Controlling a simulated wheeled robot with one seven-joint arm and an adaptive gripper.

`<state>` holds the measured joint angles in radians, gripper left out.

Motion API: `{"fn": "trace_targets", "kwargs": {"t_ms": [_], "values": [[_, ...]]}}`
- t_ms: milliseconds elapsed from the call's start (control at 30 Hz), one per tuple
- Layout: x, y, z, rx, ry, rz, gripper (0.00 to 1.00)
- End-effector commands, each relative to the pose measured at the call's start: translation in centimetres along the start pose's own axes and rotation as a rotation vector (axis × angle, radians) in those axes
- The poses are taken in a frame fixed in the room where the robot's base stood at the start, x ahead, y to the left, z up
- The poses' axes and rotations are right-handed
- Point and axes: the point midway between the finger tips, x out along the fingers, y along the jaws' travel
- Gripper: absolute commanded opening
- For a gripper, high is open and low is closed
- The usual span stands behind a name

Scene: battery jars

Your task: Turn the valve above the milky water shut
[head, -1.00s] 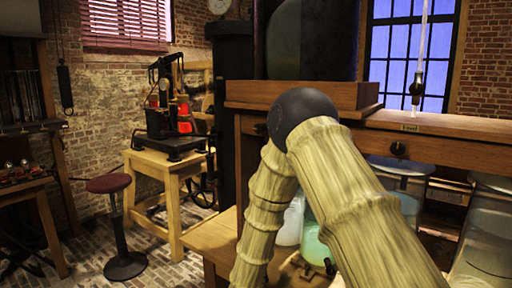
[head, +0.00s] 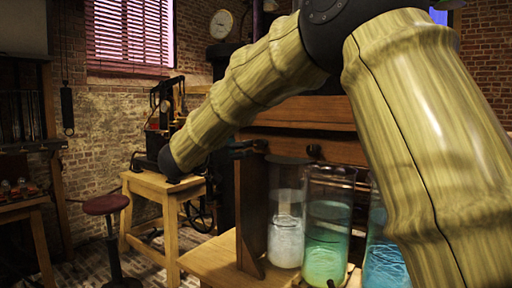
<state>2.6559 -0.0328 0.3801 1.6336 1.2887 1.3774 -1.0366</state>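The jar of milky water (head: 286,225) stands at the left of a row of glass jars on a wooden shelf, with pale, cloudy liquid in its lower part. Above it, at the front of the wooden bench, is a small dark shape (head: 250,147) near the end of my forearm. It may be the valve, my gripper at the valve, or both; I cannot separate them. My forearm crosses in front and its dark wrist joint hangs at the left. Whether the fingers are open or touching the valve cannot be seen.
A green jar (head: 327,235) stands right of the milky one, under a dark knob (head: 313,151). A blue jar (head: 385,262) is partly behind my arm. A wooden stand (head: 150,184) with a machine and a red stool (head: 105,204) are at left.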

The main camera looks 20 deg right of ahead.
Motion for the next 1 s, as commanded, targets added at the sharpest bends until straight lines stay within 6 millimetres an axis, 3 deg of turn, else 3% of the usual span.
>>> {"fn": "trace_targets", "kwargs": {"t_ms": [600,1000], "values": [[8.9,0.1,0.1,0.001,-0.001,0.001,0.54],[10.1,0.1,0.1,-0.001,0.000,-0.001,0.54]]}}
